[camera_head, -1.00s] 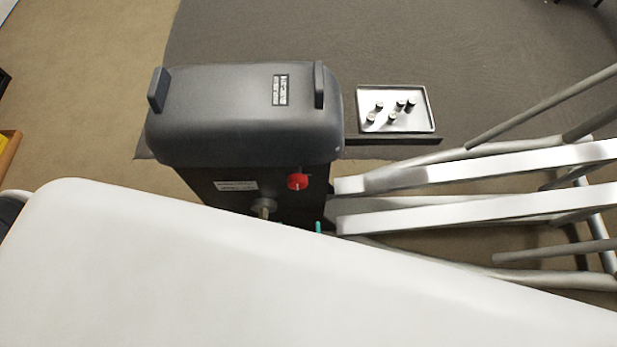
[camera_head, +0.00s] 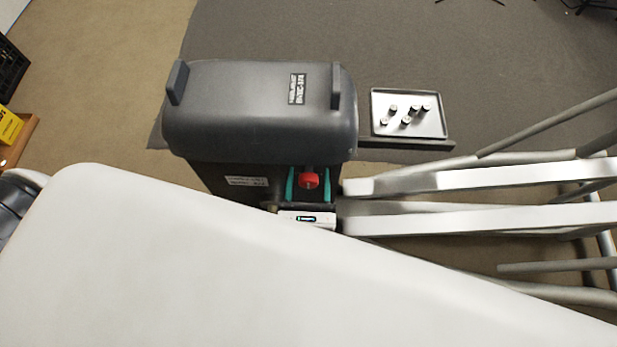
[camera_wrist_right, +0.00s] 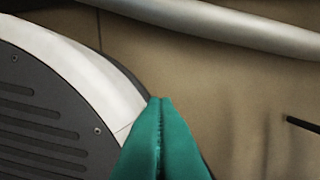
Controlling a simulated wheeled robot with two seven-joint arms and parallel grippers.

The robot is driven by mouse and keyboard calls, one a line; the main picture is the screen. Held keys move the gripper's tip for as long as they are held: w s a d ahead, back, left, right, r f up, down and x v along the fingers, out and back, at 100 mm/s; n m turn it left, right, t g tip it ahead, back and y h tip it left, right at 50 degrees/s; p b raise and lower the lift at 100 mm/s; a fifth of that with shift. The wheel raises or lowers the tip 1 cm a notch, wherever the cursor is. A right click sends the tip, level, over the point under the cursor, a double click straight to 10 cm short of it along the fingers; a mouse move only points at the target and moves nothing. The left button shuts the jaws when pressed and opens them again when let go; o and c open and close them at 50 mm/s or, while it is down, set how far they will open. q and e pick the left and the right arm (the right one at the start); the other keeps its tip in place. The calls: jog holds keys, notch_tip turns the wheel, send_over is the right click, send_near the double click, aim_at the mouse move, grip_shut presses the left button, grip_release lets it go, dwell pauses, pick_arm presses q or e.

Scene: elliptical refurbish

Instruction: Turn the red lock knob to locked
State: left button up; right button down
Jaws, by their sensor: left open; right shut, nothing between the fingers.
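The red lock knob (camera_head: 309,180) sits on the near face of the dark grey elliptical housing (camera_head: 258,110), below its rounded cover. My left gripper (camera_head: 308,184) is open, with one teal finger on each side of the knob. I cannot tell whether the fingers touch it. The white gripper body shows just below the knob, and the big white arm link hides the lower housing. My right gripper (camera_wrist_right: 160,105) is shut and empty in the right wrist view, its teal fingertips pressed together. It does not show in the head view.
White and grey elliptical rails (camera_head: 480,180) run off to the right of the housing. A tray (camera_head: 410,114) with several small cylindrical parts lies behind them. A yellow box (camera_head: 8,125) is at the far left. In the right wrist view, a white-edged dark panel (camera_wrist_right: 70,100) is beside the right fingers.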

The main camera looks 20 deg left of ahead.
pick_arm(q)
jog(key=shift+c, duration=0.6)
jog(key=c, duration=0.9)
jog(key=shift+o, duration=0.2)
